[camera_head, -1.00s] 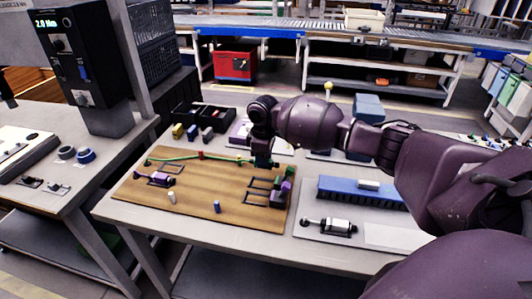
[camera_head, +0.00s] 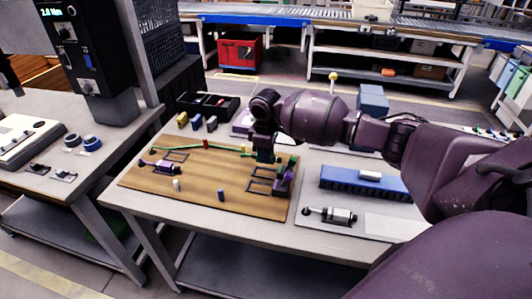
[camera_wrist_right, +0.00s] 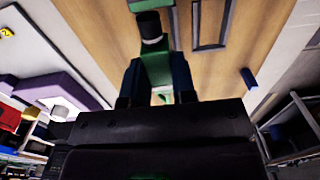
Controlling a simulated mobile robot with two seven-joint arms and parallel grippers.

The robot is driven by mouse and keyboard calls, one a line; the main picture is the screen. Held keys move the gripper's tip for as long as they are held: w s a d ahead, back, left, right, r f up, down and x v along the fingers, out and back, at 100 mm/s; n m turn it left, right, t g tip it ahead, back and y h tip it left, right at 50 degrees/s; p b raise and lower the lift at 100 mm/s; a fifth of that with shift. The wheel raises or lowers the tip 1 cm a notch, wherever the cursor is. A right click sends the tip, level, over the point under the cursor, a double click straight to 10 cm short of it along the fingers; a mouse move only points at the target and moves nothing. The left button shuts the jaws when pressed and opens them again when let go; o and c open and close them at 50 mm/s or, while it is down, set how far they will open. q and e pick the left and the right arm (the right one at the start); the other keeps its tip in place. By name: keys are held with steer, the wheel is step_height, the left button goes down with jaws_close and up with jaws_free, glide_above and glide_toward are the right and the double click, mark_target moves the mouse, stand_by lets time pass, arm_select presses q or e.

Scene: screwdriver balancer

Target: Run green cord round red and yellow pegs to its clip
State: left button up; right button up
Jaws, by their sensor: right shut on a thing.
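The green cord (camera_head: 180,148) runs along the far side of the wooden board (camera_head: 200,205), from its left end past the red peg (camera_head: 206,143) to my right gripper (camera_head: 264,157). That gripper is low over the board's far right part, shut on a green piece (camera_wrist_right: 157,68), seemingly the cord's end. A black and white round part (camera_wrist_right: 148,27) shows just beyond the fingers in the right wrist view. I cannot make out the yellow peg clearly. A green piece (camera_head: 293,160), perhaps the clip, stands right of the gripper. My left gripper is not in view.
A white peg (camera_head: 177,185) and a blue peg (camera_head: 221,194) stand on the board's near half. Purple parts sit at its left (camera_head: 165,166) and right (camera_head: 281,187). A blue tray (camera_head: 350,182) and a silver cylinder (camera_head: 338,216) lie right of the board.

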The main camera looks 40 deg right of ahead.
mark_target(265, 173)
steer(key=shift+w, duration=0.15)
stand_by(0.4)
steer(key=shift+a+f, duration=0.1)
steer(key=shift+f, duration=0.1)
stand_by(0.4)
steer(key=shift+f, duration=1.65)
steer(key=shift+f, duration=0.65)
stand_by(0.3)
steer(key=o, duration=0.9)
steer(key=shift+o, duration=0.2)
